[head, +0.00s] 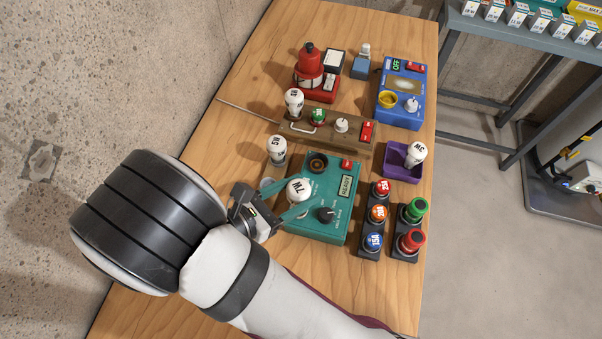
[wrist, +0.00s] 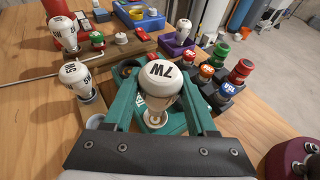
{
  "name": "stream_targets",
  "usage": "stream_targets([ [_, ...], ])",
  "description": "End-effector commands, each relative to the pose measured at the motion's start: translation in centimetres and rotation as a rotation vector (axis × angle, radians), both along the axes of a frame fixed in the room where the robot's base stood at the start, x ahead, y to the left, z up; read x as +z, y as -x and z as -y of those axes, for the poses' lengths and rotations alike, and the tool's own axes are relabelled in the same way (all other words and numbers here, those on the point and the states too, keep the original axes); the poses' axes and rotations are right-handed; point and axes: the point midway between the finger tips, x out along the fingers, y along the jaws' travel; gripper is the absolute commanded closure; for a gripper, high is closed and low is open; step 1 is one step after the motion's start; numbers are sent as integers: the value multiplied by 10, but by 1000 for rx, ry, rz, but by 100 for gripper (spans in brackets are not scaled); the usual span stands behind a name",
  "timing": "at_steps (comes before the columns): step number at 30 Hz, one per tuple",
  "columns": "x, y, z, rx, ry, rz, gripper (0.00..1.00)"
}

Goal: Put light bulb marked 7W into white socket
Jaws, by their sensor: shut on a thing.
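The light bulb marked 7W (head: 298,188) is between the teal fingers of my gripper (head: 299,196), over the left front part of the teal box. In the wrist view the bulb (wrist: 159,77) looks upright, its printed top toward the camera. My gripper (wrist: 158,98) is shut on it from both sides. A pale ring, seemingly the white socket (wrist: 155,119), shows around the bulb's metal base. The bulb hides most of it, and I cannot tell whether the base is in it or just above.
The teal box (head: 321,227) also has a dark socket (head: 317,162), a READY display and a black knob. A 5W bulb (head: 277,149) stands close left. A purple holder (head: 390,165) with a bulb and coloured button blocks (head: 375,241) stand right. Bare wood lies in front.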

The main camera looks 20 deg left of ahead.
Motion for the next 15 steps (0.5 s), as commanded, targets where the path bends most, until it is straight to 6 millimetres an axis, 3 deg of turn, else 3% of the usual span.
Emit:
stream_targets([
  [6,-16,0,0,1,0,0,99],
  [15,-17,0,0,1,-1,-1,99],
])
